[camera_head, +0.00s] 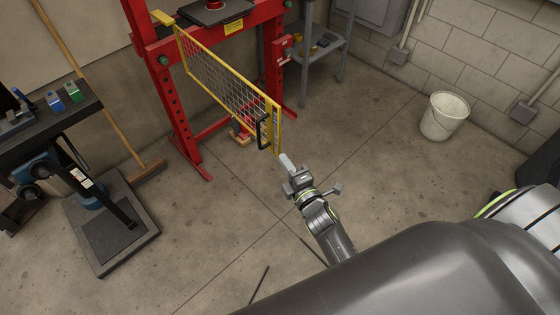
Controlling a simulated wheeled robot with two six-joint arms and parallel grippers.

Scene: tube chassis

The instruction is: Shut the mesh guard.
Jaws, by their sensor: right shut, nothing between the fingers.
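The mesh guard (225,86) is a yellow-framed wire panel hinged on the red press frame (165,85) at the upper left. It stands swung out from the press into the room, so it is open. Its black handle (261,132) is on the free end, near the right edge. My right gripper (285,160) is shut and empty, just below and right of the guard's free lower corner. I cannot tell whether its fingertips touch the yellow frame. My left gripper is not in view.
A white bucket (443,117) stands on the floor at the right. A grey shelf (322,47) is behind the press. A broom (150,168) leans on the wall, beside a dark bench machine (75,175) at the left.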

